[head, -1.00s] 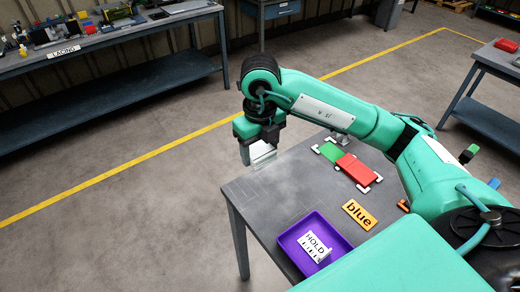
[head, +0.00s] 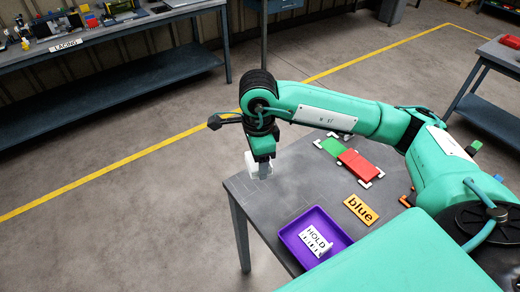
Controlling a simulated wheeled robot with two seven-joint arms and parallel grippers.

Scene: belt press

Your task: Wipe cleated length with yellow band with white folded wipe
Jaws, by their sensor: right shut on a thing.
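My right gripper (head: 262,167) points down over the far left corner of the near grey table (head: 290,192). It is shut on a small white piece (head: 250,160), which looks like the white folded wipe. The fingers hide part of it, and I cannot tell whether it touches the table top. I cannot make out a cleated length with a yellow band. My left gripper is not in view.
On the near table are a purple tray (head: 335,233) with a HOLD sign (head: 315,241), an orange "blue" plate (head: 360,209), and green (head: 332,146) and red (head: 358,164) blocks. A bench marked LACING (head: 63,46) stands back left.

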